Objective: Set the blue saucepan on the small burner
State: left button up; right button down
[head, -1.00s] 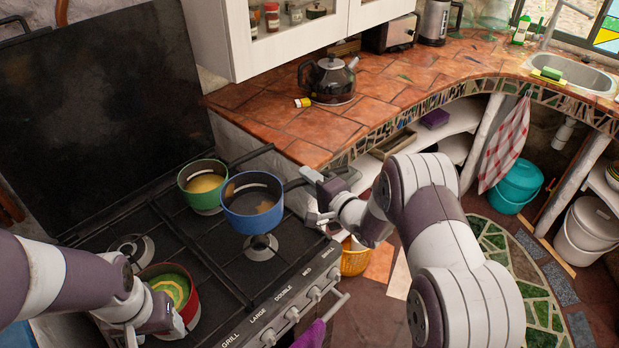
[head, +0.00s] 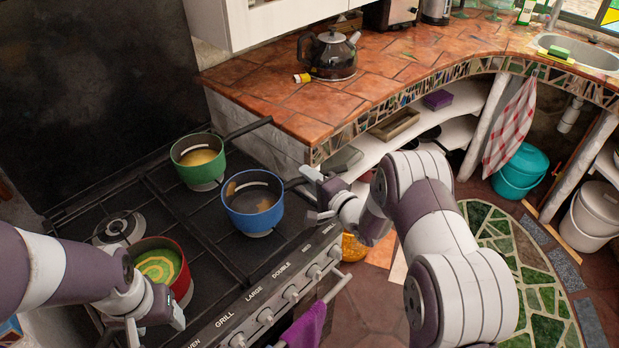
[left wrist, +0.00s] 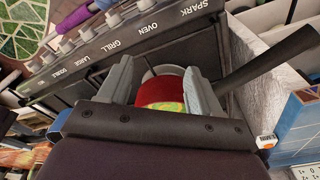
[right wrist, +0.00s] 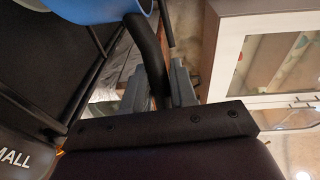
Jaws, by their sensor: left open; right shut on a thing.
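The blue saucepan (head: 252,212) is upright at the front right of the stove, over the spot of the front-right burner, which it hides. I cannot tell whether its base touches the burner. My right gripper (head: 317,196) is shut on its dark handle, which also shows between the fingers in the right wrist view (right wrist: 150,55). A knob label ending in "MALL" shows there too. My left gripper (head: 153,325) is open and empty beside the red pot (head: 183,288) at the front left. In the left wrist view, the red pot (left wrist: 158,92) appears between the open fingers.
A green pot (head: 198,170) stands at the back right, its handle toward the counter. The back-left burner (head: 118,228) is bare. A purple towel (head: 306,325) hangs at the stove front. A kettle (head: 330,58) stands on the tiled counter (head: 270,95).

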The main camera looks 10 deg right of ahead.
jog(key=shift+f, duration=0.2)
jog(key=c, duration=0.8)
grip_release()
jog(key=shift+f, duration=0.15)
jog(key=b+v, duration=0.1)
jog(key=v, duration=1.1)
jog(key=shift+s+d, duration=0.15)
jog(key=shift+s, duration=0.2)
